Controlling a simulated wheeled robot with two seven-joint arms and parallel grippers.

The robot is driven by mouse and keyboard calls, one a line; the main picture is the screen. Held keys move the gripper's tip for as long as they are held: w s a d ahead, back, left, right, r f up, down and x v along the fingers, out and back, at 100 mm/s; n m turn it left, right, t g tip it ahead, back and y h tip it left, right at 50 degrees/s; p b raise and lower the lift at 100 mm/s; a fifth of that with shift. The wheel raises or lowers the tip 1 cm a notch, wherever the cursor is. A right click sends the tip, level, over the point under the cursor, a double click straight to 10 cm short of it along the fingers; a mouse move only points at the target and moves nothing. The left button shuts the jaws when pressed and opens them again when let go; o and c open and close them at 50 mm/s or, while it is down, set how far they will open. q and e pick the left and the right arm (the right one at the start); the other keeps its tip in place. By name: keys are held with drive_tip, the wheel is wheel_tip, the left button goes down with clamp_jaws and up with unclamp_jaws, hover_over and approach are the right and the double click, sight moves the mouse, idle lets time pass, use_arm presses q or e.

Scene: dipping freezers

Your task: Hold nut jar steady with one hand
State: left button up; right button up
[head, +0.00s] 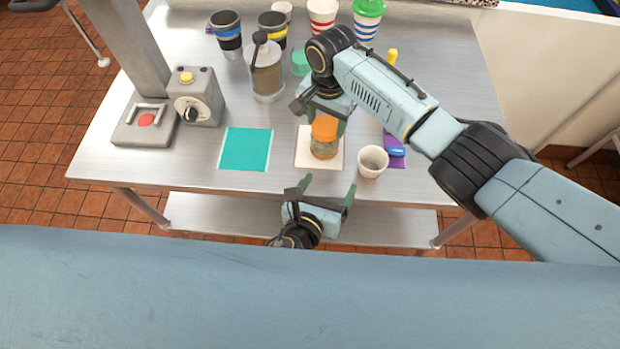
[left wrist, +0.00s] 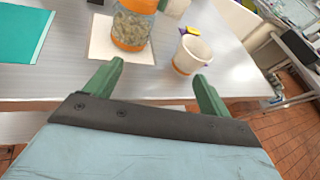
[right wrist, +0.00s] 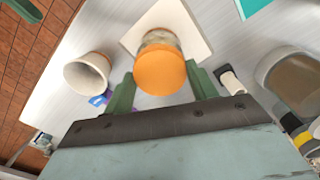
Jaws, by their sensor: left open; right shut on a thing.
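The nut jar (head: 323,151), clear with an orange lid and brownish contents, stands upright on a white square mat (head: 301,158). My right gripper (head: 327,124) reaches down from behind and is shut on the jar near its lid. In the right wrist view the orange lid (right wrist: 161,71) sits between the green fingers. My left gripper (head: 329,184) is open and empty, just off the table's front edge, in front of the jar. In the left wrist view the jar's lower part (left wrist: 131,27) shows beyond the open fingers; its top is cut off.
A teal mat (head: 245,149) is bare on the left.

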sight(321, 152)
use_arm(q)
drive_tip(key=w+f, duration=0.1)
drive_tip(key=w, duration=0.3)
drive_tip(key=w+a+f+y, duration=0.1)
drive_tip(key=w, duration=0.3)
drive_tip(key=w+f+y, duration=0.1)
drive_tip(key=w+f, duration=0.1)
drive_tip(key=w, duration=0.2)
drive_tip(key=shift+a, duration=0.35)
